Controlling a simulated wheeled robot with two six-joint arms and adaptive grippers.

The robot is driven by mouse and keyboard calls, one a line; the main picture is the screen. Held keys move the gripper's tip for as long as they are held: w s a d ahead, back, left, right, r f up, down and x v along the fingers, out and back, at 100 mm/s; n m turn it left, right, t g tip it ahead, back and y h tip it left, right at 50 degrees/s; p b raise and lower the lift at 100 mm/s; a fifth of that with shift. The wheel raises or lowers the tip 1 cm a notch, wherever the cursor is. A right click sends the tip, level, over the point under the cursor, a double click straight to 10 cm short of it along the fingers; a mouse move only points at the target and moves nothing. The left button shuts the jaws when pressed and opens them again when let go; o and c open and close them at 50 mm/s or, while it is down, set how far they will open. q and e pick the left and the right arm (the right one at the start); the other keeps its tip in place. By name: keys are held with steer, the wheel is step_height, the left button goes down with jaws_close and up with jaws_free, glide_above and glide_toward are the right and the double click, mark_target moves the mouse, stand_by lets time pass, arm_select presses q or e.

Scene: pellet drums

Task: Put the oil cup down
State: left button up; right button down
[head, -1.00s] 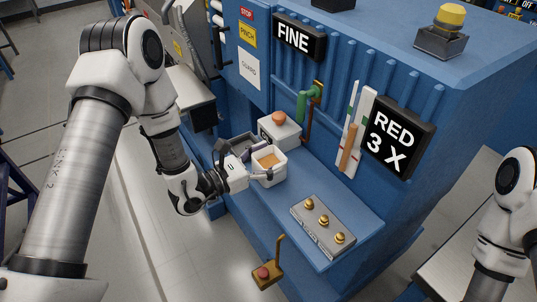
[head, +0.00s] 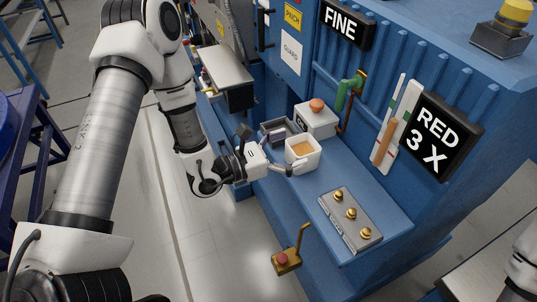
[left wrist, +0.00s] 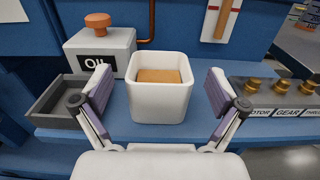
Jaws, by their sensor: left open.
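The oil cup (head: 302,154) is a white square cup with amber oil in it. It stands upright on the blue ledge (head: 375,200). In the left wrist view the cup (left wrist: 160,103) sits between the spread fingers, with a gap on each side. My left gripper (head: 284,157) is open around it; in the left wrist view the gripper (left wrist: 160,100) shows both padded fingers apart from the cup walls. My right gripper is out of view; only a part of my right arm shows at the right edge.
A white oil box (head: 317,121) with an orange knob stands behind the cup, beside a grey tray (head: 277,134). A panel with three brass knobs (head: 350,215) lies to the right on the ledge. A lever with a red button (head: 284,262) sticks out in front.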

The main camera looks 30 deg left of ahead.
arm_select(q)
steer(key=v, duration=0.8)
steer(key=s+d+f+m+g+h, duration=0.1)
steer(key=s+d+f+m+g, duration=0.4)
steer(key=s+g, duration=0.35)
steer(key=s+d+f+m+g, duration=0.3)
steer(key=s+f+m+g, duration=0.35)
steer(key=s, duration=0.35)
steer(key=s+a+f+m+g+y, duration=0.5)
steer(key=s+a+f+m+y, duration=0.3)
steer(key=s+a+f+y, duration=0.1)
steer(key=w+f+m+t+y, duration=0.2)
steer(key=w+f+m+t, duration=0.3)
steer(key=w+f+m, duration=0.1)
steer(key=shift+w+m+t+y, duration=0.4)
steer(key=shift+w+m, duration=0.1)
steer(key=shift+m, duration=0.75)
